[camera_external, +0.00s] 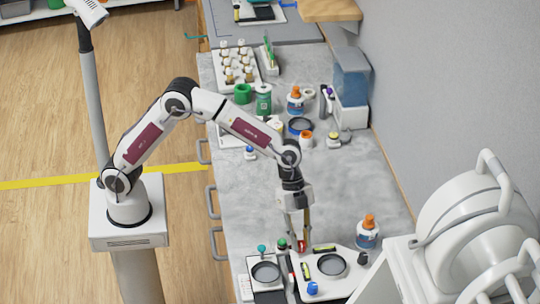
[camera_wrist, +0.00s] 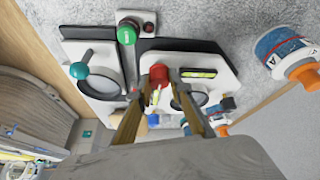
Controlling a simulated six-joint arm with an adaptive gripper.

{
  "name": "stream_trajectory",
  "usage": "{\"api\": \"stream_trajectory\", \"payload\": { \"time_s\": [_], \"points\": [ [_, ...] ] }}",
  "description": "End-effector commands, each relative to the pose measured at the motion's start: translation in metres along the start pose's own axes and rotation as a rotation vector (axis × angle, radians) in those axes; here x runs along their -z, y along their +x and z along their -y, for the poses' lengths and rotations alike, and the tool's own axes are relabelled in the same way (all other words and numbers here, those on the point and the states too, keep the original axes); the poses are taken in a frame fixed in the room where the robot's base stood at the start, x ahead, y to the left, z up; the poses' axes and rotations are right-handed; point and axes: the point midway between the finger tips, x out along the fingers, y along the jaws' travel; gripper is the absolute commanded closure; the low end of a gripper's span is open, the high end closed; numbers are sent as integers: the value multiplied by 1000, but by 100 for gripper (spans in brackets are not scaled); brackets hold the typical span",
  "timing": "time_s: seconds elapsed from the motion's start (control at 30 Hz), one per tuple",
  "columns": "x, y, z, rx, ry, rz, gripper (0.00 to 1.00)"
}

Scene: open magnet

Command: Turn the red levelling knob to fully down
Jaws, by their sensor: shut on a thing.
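The red levelling knob (camera_wrist: 158,73) stands at the corner of a white-and-dark instrument plate (camera_wrist: 217,61), and a small red part of the knob (camera_external: 302,246) shows in the external view. My gripper (camera_wrist: 159,86) points down and is shut on the red knob, one finger on each side. In the external view my gripper (camera_external: 303,238) reaches down to the same plate. A yellow-green bubble level (camera_wrist: 199,73) lies beside the knob; its bubble is too small to read. The knob's lower part and thread are hidden.
A teal ball-topped knob (camera_external: 262,249) and a green button (camera_wrist: 127,33) stand to the left. A black knob (camera_external: 362,257) and blue knob (camera_external: 312,288) are on the plate. An orange-capped bottle (camera_external: 367,232) and large white machine (camera_external: 460,235) stand right. The bench middle is clear.

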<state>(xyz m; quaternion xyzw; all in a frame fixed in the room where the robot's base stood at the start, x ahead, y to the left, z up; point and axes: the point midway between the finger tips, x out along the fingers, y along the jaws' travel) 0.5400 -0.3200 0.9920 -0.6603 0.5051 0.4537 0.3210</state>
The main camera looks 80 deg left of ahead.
Motion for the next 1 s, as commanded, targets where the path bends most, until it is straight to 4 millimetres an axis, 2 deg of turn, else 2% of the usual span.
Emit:
{"api": "stream_trajectory", "payload": {
  "time_s": [0.4, 0.93, 0.97, 1.0],
  "points": [
    [-2, 1, 1, -67, 165, 8, 100],
    [-3, 2, 0, -79, 192, 11, 100],
    [-3, 2, 0, -79, 191, 11, 78],
    [-3, 2, 0, -79, 191, 11, 67]
  ]
}}
